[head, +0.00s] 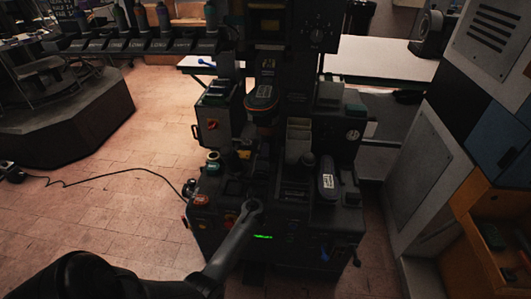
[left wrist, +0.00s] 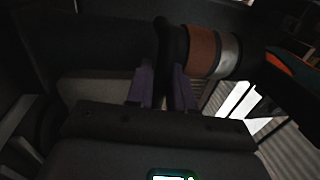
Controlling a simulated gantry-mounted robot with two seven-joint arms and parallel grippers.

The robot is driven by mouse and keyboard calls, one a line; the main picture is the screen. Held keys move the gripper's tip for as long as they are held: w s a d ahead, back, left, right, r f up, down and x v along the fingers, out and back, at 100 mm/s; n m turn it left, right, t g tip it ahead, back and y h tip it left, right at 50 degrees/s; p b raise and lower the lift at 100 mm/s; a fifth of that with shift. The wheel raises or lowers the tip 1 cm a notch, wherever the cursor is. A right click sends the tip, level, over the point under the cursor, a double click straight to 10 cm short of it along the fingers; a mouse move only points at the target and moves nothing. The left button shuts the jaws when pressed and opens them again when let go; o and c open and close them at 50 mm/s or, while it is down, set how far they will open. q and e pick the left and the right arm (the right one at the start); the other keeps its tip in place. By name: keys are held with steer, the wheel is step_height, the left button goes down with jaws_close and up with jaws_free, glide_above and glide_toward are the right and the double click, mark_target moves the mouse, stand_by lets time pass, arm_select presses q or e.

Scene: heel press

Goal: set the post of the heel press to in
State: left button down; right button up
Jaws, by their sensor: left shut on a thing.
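The heel press (head: 278,225) is a dark machine in the middle of the head view, with a green lit display low on its front. My left arm comes in from the lower left, and my left gripper (head: 250,208) is at the front of the press. In the left wrist view its purple-padded fingers (left wrist: 163,90) are shut on a dark upright bar (left wrist: 168,45), which looks like the post. A brown and silver banded cylinder (left wrist: 215,52) is just right of the bar. In the head view the grasp itself is too dark to make out. My right gripper is not in view.
A rack with several bottles (head: 140,45) stands at the upper left. A white-topped table (head: 385,62) is behind the press. Grey cabinets (head: 430,165) and an orange shelf unit (head: 480,215) stand at the right. The tiled floor left of the press is open, with a black cable (head: 110,176).

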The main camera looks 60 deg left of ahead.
mark_target(267, 140)
arm_select(q)
steer(key=shift+w+a+f+b, duration=0.15)
steer(key=shift+a+b, duration=0.05)
steer(key=shift+b, duration=0.1)
steer(key=x, duration=0.1)
steer(key=b+x, duration=0.1)
steer(key=x, duration=0.1)
steer(key=shift+w+a+f+b, duration=0.2)
steer(key=shift+w+f+b, duration=0.05)
steer(key=shift+b, duration=0.1)
steer(key=c, duration=1.1)
jaws_free()
steer(key=shift+r, duration=0.1)
